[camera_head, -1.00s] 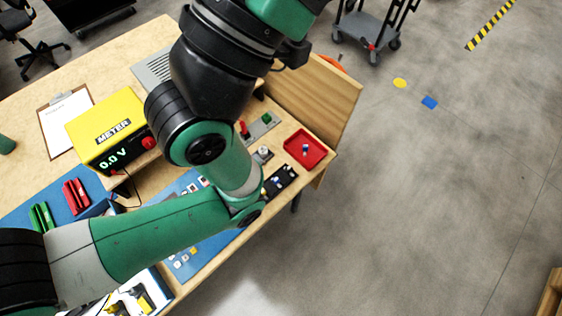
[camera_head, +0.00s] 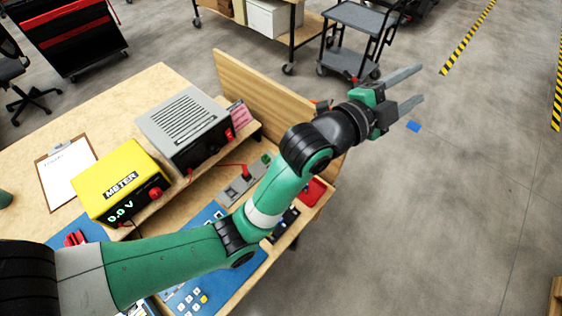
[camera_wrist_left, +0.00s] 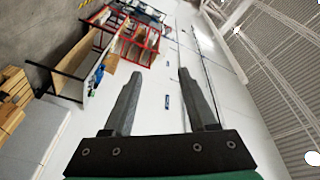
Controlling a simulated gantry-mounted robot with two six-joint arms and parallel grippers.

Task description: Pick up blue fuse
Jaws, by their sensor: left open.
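My left gripper (camera_head: 420,86) is open and empty, held out in the air beyond the bench's right edge, over the floor. Its two grey fingers also show spread in the left wrist view (camera_wrist_left: 159,76), with nothing between them. The red tray (camera_head: 314,190) lies at the bench's right end, partly hidden behind my left arm. I cannot make out the blue fuse now; the visible part of the tray does not show it. My right gripper is not in view.
A yellow meter (camera_head: 121,184) and a grey power supply (camera_head: 184,128) stand on the bench. A wooden panel (camera_head: 262,95) rises along its far right side. A cart (camera_head: 358,25) stands behind on the floor.

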